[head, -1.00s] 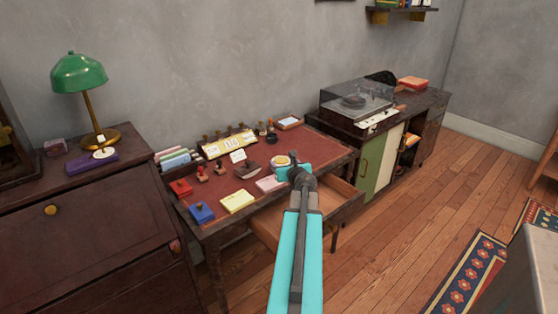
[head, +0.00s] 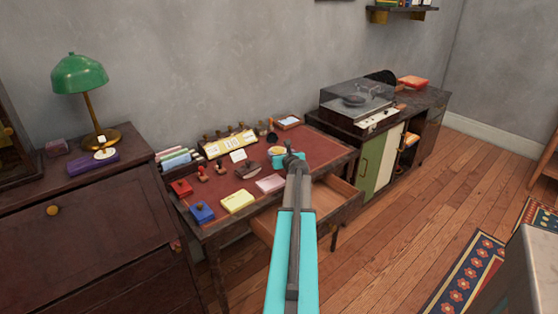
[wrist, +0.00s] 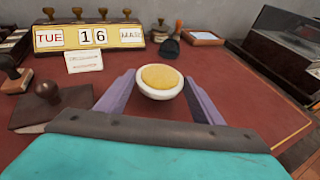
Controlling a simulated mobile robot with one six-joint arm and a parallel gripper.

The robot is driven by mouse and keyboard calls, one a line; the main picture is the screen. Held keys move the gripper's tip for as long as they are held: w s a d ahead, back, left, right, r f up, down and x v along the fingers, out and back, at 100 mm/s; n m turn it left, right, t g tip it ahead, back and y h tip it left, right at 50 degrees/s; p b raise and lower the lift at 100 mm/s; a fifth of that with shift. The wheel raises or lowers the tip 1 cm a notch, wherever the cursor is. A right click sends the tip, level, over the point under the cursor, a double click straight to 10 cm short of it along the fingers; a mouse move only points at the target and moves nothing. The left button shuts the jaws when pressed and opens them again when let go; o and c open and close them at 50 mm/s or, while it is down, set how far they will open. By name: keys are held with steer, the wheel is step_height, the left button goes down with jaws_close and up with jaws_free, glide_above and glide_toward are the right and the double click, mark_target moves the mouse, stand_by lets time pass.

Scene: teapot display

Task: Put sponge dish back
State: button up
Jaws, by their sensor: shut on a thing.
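The sponge dish (wrist: 160,82) is a small round white dish with a yellow-orange sponge, held level between the two purple fingers of my gripper (wrist: 160,95) in the wrist view. My gripper is shut on it. In the head view the sponge dish (head: 276,150) shows just beyond my turquoise gripper (head: 279,160), over the back part of the red desk top (head: 325,150). Whether its base touches the desk is hard to tell.
A calendar (wrist: 90,36) with stamps behind it stands at the back left. A small dark round thing (wrist: 170,48) and a framed tray (wrist: 203,37) are beyond the dish. A stamp on a pad (wrist: 48,95) is at left. The right of the desk is bare. A drawer (head: 335,195) is open.

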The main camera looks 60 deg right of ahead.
stand_by(0.3)
steer(key=shift+w+d, duration=0.35)
steer(key=shift+d, duration=0.05)
steer(key=shift+f, duration=1.8)
steer(key=shift+f+b, duration=0.15)
steer(key=shift+b, duration=0.2)
steer(key=o, duration=1.2)
steer(key=shift+r, duration=0.25)
steer(key=shift+v, duration=6.05)
steer(key=shift+f, duration=0.1)
